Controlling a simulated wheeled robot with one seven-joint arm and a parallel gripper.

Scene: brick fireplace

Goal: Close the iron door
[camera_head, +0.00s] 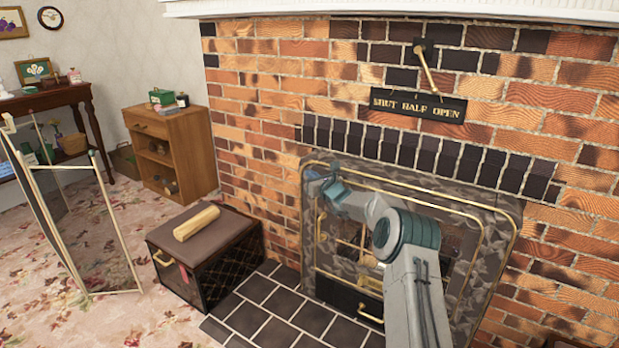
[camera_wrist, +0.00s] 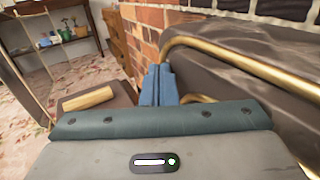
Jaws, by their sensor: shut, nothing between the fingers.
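The fireplace's grey, mottled iron front (camera_head: 485,228) has brass trim and sits in the brick wall. My arm crosses it, so I cannot tell the door's outline or how far it stands open. A grate shows behind my arm, with a black panel and brass handle (camera_head: 370,314) low down. My gripper (camera_head: 325,188) is at the upper left of the iron front. In the wrist view its blue fingers (camera_wrist: 158,85) are together and empty, close beside a brass rail (camera_wrist: 235,60) on a dark grey surface. Contact cannot be told.
A dark box (camera_head: 205,262) with a log (camera_head: 197,222) on top stands left of the tiled hearth (camera_head: 268,310). A folding screen (camera_head: 90,225) stands further left. A damper lever (camera_head: 427,68) and lettered plate (camera_head: 418,105) are above. Floral carpet lies clear between screen and box.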

